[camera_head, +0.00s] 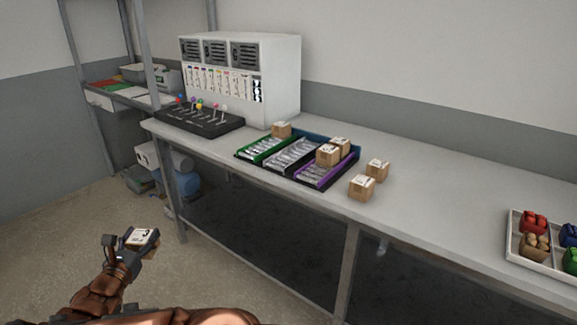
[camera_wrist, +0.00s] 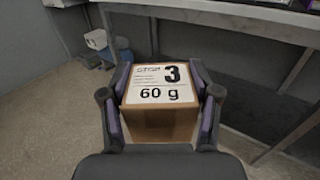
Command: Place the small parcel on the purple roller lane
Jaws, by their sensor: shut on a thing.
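My gripper (camera_head: 133,246) is at the lower left in the head view, low in front of the bench and away from the lanes. It is shut on a small brown parcel (camera_wrist: 160,122), whose white label reads 3 and 60 g in the wrist view. The parcel sits upright between the two fingers. The purple roller lane (camera_head: 331,174) is the rightmost of three lanes on the bench, beside a black lane (camera_head: 291,155) and a green lane (camera_head: 262,149). Two parcels (camera_head: 328,154) stand at the back of the lanes, near the purple one; their exact lane is hard to tell.
Two loose parcels (camera_head: 362,187) (camera_head: 377,169) stand on the bench right of the purple lane. Another parcel (camera_head: 281,130) is behind the green lane. A white cabinet (camera_head: 280,80) and a black lever panel (camera_head: 200,119) stand left. A white tray (camera_head: 515,235) of coloured items lies far right.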

